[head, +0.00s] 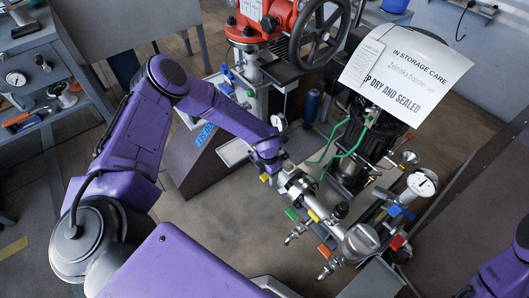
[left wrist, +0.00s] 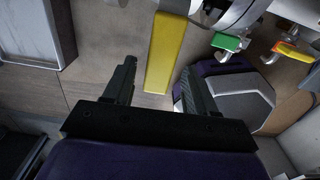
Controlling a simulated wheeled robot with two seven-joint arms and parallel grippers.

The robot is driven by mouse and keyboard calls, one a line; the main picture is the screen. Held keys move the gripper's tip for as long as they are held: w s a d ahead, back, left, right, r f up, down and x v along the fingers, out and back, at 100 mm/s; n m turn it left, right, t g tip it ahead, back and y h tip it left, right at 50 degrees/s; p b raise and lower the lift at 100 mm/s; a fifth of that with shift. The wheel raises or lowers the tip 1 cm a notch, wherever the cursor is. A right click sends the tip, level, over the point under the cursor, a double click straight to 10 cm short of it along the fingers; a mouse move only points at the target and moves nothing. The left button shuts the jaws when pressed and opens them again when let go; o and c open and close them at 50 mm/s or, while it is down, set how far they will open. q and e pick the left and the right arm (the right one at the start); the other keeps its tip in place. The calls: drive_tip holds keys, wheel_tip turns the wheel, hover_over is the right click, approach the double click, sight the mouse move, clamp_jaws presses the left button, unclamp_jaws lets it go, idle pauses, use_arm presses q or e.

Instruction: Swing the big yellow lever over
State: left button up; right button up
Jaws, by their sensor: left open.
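The big yellow lever (left wrist: 167,50) hangs from a metal valve body in the left wrist view, as a long flat bar. In the head view a small yellow piece (head: 264,177) beside my left wrist seems to be part of it. My left gripper (left wrist: 157,68) is open, its two dark fingers apart. The lever lies between the finger lines in the picture, with its lower end near the fingertips; I cannot tell whether they touch. In the head view my left forearm and wrist hide most of the gripper. My right gripper is not seen.
Small green (head: 291,213) and orange (head: 324,250) handles sit along the same metal pipework. A gauge (head: 421,183) and a red handle (head: 397,242) are further right. A red valve with a black handwheel (head: 320,35) stands behind. A paper sign (head: 405,70) covers machinery.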

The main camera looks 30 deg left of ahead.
use_arm(q)
wheel_tip(320, 180, up, 6)
drive_tip(key=p, duration=0.4)
drive_tip(key=shift+r+p, duration=0.1)
drive_tip(key=shift+p, duration=0.3)
wheel_tip(320, 180, up, 10)
drive_tip(key=shift+r, duration=0.2)
